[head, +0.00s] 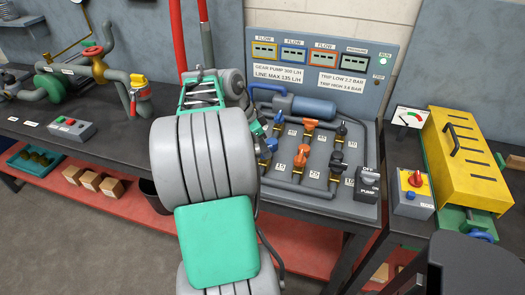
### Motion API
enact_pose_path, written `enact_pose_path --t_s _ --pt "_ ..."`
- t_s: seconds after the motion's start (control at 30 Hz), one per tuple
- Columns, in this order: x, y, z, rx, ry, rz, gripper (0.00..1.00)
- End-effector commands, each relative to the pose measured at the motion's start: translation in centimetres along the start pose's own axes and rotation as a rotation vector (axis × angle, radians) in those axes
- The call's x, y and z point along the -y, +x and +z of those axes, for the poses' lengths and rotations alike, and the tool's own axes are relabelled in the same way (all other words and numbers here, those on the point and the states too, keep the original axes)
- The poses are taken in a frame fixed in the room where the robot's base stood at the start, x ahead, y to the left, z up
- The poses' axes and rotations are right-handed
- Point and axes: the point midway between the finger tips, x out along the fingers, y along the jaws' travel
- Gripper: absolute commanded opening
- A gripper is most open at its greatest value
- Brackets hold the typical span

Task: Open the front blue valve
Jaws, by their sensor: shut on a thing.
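The front blue valve (271,145) is at the left of the front row on the grey pump panel (322,190). Its handle shows just right of my arm; its lower part is partly hidden. My gripper (262,146) is mostly hidden behind my own arm. Only teal parts of it show beside the front blue valve, and it is shut on that valve. The back blue valve (279,118) stands behind it, apart from the gripper. How far the front valve is turned cannot be told.
Orange valves (302,156) and black valves (337,161) stand close to the right. A blue-grey pump cylinder (313,107) lies behind. A pump switch (368,182) is at the panel's front right. A yellow box (462,155) and a red-knobbed lock box (412,190) stand further right.

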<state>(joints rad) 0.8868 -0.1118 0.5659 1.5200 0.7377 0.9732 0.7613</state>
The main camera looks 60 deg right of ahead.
Motion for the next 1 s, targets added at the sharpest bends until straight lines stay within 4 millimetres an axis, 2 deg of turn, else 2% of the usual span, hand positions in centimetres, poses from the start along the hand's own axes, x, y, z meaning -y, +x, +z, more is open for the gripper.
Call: enact_pose_path --t_s 0.6,1.0 --pt "-0.42 0.32 -0.08 -0.001 -0.529 -0.221 0.0" --pt "-0.51 0.23 -0.21 0.0 -0.769 -0.319 0.0"
